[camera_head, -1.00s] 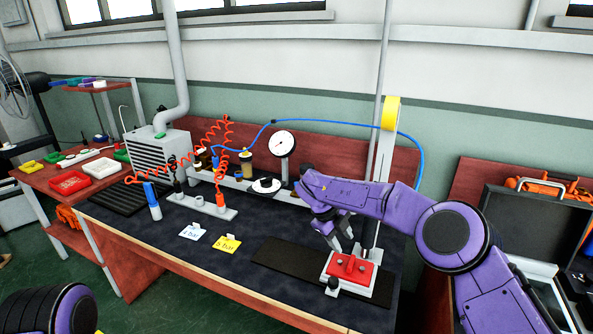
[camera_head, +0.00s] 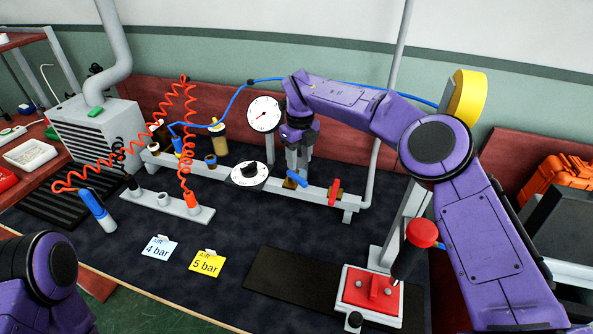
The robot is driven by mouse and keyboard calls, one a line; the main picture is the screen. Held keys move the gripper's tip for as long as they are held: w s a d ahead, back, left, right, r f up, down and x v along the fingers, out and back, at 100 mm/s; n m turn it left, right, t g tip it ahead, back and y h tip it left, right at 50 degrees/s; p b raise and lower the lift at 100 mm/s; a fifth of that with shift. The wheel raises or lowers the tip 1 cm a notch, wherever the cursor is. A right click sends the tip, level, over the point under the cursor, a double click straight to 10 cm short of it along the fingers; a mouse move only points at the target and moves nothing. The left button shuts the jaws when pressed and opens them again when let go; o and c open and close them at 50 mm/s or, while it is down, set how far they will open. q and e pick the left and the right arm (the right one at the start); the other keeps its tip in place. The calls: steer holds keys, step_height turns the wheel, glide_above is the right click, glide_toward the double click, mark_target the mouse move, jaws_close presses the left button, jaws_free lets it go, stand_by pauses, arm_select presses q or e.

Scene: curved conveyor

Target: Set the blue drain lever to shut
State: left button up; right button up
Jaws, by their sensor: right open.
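The blue drain lever (camera_head: 296,179) sits on the grey rail at the back of the bench, tilted down to the right. My right gripper (camera_head: 298,166) is open, with its fingers pointing down just above and behind the lever. I cannot tell whether it touches the lever. A red lever (camera_head: 335,190) stands upright on the same rail, to the right. My left arm shows only as a purple joint at the lower left, and its gripper is out of view.
A round gauge (camera_head: 263,115) and a black-and-white dial (camera_head: 249,174) stand left of my right gripper. A red press block (camera_head: 371,291) with a red-topped handle is at the front right. Paper cards (camera_head: 207,263) lie on the dark mat. Coiled red hose hangs at left.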

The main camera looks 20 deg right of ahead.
mark_target(301, 179)
steer(key=f, duration=0.1)
steer(key=s+f, duration=0.1)
steer(key=f, duration=0.1)
steer(key=shift+s+d+p, duration=0.3)
steer(key=shift+s+d, duration=0.05)
steer(key=f, duration=0.1)
steer(key=w+f, duration=0.2)
steer(key=f, duration=0.1)
steer(key=shift+a, duration=0.1)
steer(key=shift+s+r, duration=0.15)
steer(key=shift+s, duration=0.2)
steer(key=shift+s+r, duration=0.1)
steer(key=shift+s, duration=0.05)
steer(key=shift+c, duration=0.9)
jaws_close()
arm_select(q)
steer(key=shift+v, duration=0.85)
